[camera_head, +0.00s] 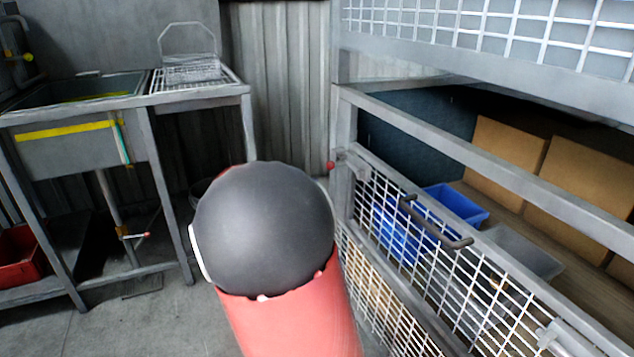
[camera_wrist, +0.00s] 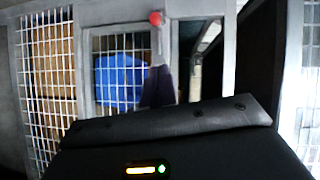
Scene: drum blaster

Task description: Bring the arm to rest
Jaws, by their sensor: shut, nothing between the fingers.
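My arm (camera_head: 285,260), with a red link and a rounded dark joint, fills the lower middle of the head view. The gripper itself is hidden in that view. In the wrist view my gripper (camera_wrist: 158,84) shows as dark fingers pointing up past the black wrist housing. The fingers are shut, with nothing held between them. They point toward the mesh cage and do not visibly touch it.
A mesh cage gate (camera_head: 440,270) with a dark handle (camera_head: 435,222) stands close on the right. A red knob (camera_wrist: 156,18) sits on its frame. Behind the mesh are blue bins (camera_head: 457,203) and cardboard boxes (camera_head: 575,180). A metal sink table (camera_head: 75,115) stands left.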

